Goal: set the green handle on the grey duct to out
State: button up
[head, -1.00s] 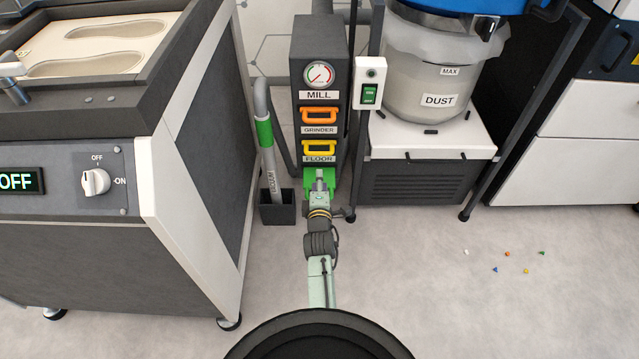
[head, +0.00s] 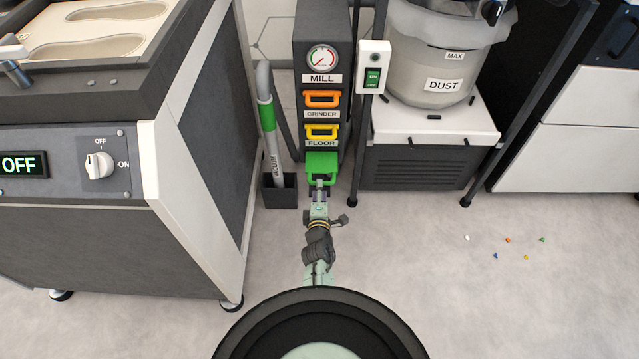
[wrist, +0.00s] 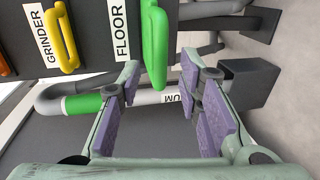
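The green handle (head: 322,166) is the lowest handle on the dark grey duct (head: 301,70), under the FLOOR label. In the wrist view the green handle (wrist: 155,45) stands upright at the top centre. My gripper (head: 320,184) is just below and in front of it in the head view. In the wrist view my gripper (wrist: 160,72) is open, one purple-padded finger on each side of the handle's lower end. Gaps show between fingers and handle, and nothing is held. I cannot tell how far out the green handle stands.
An orange handle (head: 322,99) and a yellow handle (head: 322,132) sit above on the duct. A pipe with a green band (head: 266,117) stands in a black holder at left. The dust collector (head: 423,165) is at right. Small coloured bits (head: 507,240) lie on open floor.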

aim_at(321, 164)
jog(key=shift+b+x, duration=0.4)
jog(key=shift+x, duration=1.75)
jog(key=shift+c, duration=0.2)
grip_shut()
